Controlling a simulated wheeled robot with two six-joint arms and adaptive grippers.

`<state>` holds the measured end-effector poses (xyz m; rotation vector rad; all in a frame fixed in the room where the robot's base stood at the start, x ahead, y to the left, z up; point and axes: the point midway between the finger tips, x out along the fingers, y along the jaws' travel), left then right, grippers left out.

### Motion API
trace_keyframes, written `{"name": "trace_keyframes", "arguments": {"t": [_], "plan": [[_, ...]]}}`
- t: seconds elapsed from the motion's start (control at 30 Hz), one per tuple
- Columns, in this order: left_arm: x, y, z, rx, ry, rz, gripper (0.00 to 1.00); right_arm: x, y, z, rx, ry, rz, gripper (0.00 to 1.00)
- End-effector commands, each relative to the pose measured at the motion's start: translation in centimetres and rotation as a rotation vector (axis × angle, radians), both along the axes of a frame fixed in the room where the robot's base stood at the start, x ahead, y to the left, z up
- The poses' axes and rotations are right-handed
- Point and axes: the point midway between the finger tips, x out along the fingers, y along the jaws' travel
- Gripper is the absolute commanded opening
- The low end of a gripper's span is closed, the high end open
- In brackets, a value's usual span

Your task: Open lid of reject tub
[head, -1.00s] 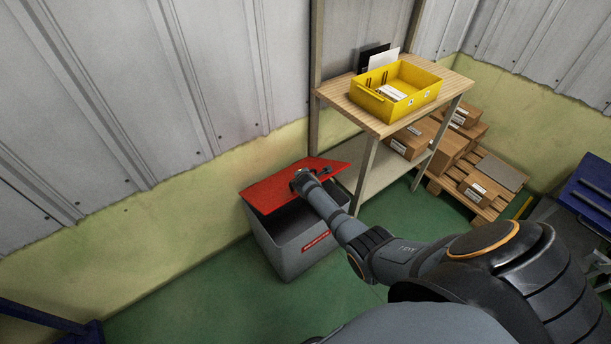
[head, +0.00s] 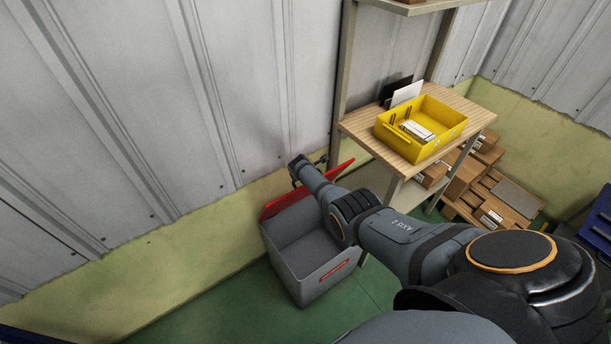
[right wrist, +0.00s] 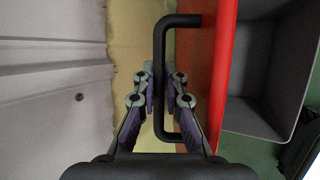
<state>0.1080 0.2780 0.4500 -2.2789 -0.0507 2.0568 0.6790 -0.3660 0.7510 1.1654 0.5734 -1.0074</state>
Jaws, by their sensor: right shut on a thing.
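The grey reject tub (head: 299,257) stands on the floor against the wall, its inside in view and empty as far as I see. Its red lid (head: 283,203) is raised steeply at the back, near the wall. My right gripper (head: 298,170) is at the lid's upper part, its fingers partly hidden by the arm in the head view. In the right wrist view, the right gripper (right wrist: 160,82) is shut on the black lid handle (right wrist: 160,50), with the red lid (right wrist: 220,70) right beside it and the open tub (right wrist: 262,80) beyond. My left gripper is not in view.
A wooden shelf unit (head: 366,130) stands just right of the tub, with a yellow bin (head: 440,138) on it. Cardboard boxes (head: 490,214) sit on a pallet behind. The metal wall (head: 150,120) is close behind the lid. Green floor is clear in front.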

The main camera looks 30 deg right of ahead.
Motion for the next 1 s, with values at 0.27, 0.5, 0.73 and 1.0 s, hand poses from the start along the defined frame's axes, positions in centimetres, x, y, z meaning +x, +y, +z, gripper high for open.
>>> {"name": "trace_keyframes", "arguments": {"t": [0.27, 0.5, 0.73, 1.0], "plan": [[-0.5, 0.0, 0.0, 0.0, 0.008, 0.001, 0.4, 0.0, 0.0, 0.0, -0.001, -0.002, 0.001, 0.0], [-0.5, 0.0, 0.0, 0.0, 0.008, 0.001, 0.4, 0.1, 0.0, 0.1, 0.0, -0.002, 0.001, 0.21], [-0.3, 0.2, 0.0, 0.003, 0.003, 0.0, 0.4, 0.0, 0.0, 0.0, 0.0, -0.001, 0.0, 0.21], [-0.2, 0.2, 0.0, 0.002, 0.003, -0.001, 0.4, -0.4, 0.4, 1.1, -0.004, -0.004, -0.001, 0.21]]}}
